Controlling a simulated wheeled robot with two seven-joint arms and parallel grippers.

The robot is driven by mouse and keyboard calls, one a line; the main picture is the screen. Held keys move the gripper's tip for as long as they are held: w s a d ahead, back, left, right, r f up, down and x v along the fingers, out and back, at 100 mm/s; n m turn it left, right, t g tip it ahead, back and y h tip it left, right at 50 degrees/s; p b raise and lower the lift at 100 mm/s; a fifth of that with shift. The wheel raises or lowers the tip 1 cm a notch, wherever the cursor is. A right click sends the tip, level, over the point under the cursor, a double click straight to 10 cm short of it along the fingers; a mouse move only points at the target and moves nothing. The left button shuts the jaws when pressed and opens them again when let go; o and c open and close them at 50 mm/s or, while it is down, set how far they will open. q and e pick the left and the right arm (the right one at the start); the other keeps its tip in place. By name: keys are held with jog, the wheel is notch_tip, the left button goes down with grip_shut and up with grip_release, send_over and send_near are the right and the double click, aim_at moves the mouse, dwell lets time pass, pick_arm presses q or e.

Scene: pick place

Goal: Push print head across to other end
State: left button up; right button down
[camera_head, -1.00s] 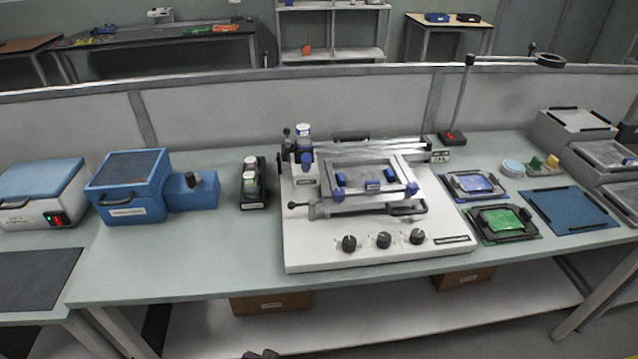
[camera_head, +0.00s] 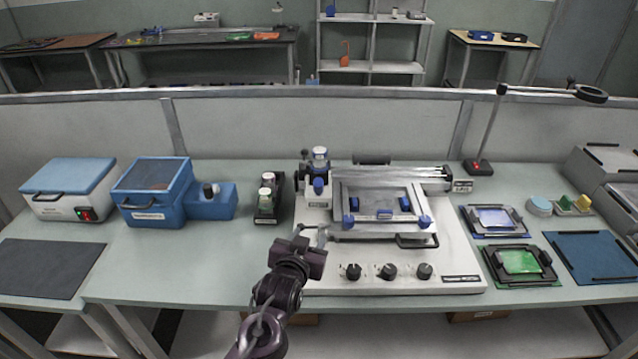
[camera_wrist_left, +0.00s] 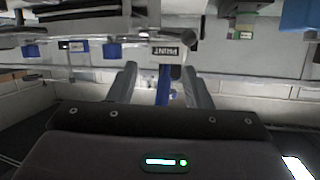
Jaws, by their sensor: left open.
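The white printing machine (camera_head: 455,262) stands in the middle of the table. Its print head (camera_head: 318,180), with a blue knob and a white-and-blue top, is at the left end of the rail. My left gripper (camera_head: 311,234) is open, in front of and below the print head in the head view. In the left wrist view the gripper (camera_wrist_left: 160,78) has its fingers apart, with a blue upright part (camera_wrist_left: 163,86) seen between them. I cannot tell whether it touches the fingers. An upside-down PRINT label (camera_wrist_left: 168,50) shows beyond. My right gripper is out of view.
A frame with blue clamps (camera_head: 384,212) sits right of the print head. A black holder with bottles (camera_head: 268,205) and a blue box (camera_head: 152,200) stand to the left. Blue and green framed screens (camera_head: 520,262) lie to the right. Front knobs (camera_head: 388,271) lie near my left arm.

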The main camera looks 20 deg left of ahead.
aim_at(317, 189)
pick_arm(q)
jog(key=w+r+t, duration=0.1)
jog(key=w+r, duration=0.1)
jog(key=r, duration=0.1)
jog(key=w+r+t+y, duration=0.1)
jog(key=w+r+t, duration=0.1)
jog(key=w+r, duration=0.1)
jog(key=shift+a+r, duration=0.1)
jog(key=shift+w+a+r+n+p, duration=0.1)
jog(key=shift+w+n+p, duration=0.2)
jog(key=shift+w, duration=0.15)
jog(key=w, duration=0.2)
jog(key=w+p, duration=0.1)
jog(key=w, duration=0.3)
jog(key=shift+w+a, duration=0.15)
jog(key=shift+a, duration=0.25)
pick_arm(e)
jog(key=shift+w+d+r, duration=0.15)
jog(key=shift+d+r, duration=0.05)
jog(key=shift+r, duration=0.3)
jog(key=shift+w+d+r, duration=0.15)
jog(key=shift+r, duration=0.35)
pick_arm(q)
jog(key=shift+c, duration=0.4)
grip_shut()
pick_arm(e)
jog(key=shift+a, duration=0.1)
